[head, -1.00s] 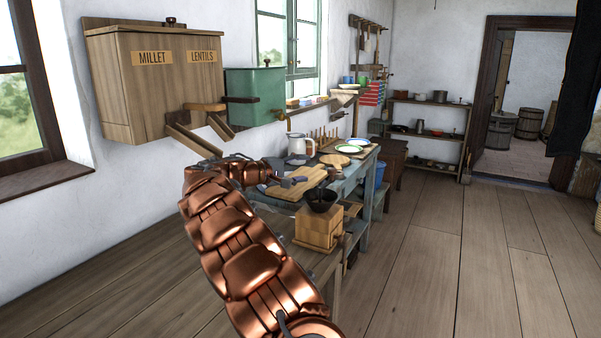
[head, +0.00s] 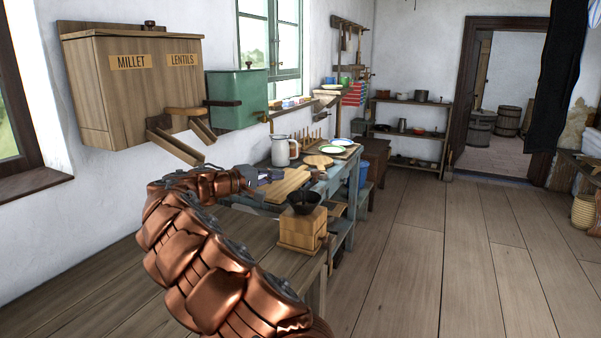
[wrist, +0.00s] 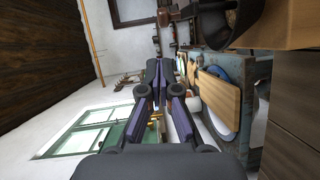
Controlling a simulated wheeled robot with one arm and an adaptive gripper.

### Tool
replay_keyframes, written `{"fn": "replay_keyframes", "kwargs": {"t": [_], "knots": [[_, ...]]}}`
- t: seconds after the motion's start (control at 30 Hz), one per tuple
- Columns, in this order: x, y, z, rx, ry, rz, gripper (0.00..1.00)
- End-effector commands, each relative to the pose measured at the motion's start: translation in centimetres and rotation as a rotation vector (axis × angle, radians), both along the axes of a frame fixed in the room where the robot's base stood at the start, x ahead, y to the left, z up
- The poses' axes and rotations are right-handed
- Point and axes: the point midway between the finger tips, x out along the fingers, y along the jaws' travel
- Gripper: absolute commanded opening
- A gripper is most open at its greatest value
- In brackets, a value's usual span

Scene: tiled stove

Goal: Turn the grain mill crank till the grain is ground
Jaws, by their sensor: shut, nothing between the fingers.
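The grain mill (head: 301,231) is a light wooden box with a dark hopper bowl (head: 304,202) on top. It stands upright near the right end of the wooden bench. My gripper (head: 276,174) is shut and empty, up and left of the hopper in the head view and apart from it. In the wrist view my gripper (wrist: 160,68) points past the mill. There the hopper (wrist: 222,22) and box (wrist: 287,22) are cut off at the top right. A brown knob on a dark bar (wrist: 167,15), likely the crank, shows beside the hopper. I cannot see any grain.
The wooden bench (head: 110,290) is bare at left. A blue table behind holds a cutting board (head: 290,184), a pitcher (head: 284,150) and plates. A millet and lentils bin (head: 140,95) and a green box (head: 237,98) hang on the wall. Open floor lies at right.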

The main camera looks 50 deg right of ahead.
Motion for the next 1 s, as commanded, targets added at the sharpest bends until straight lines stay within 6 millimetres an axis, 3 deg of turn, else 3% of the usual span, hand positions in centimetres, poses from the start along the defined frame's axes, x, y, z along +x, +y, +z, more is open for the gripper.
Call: {"fn": "replay_keyframes", "kwargs": {"t": [0.37,0.8,1.0], "knots": [[-0.4,0.2,-0.8,-0.016,-0.012,0.000,0.00],[-1.9,-6.3,-1.3,-0.017,-0.012,-0.003,0.00],[-2.3,-8.3,-1.7,-0.015,-0.011,-0.001,0.00]]}}
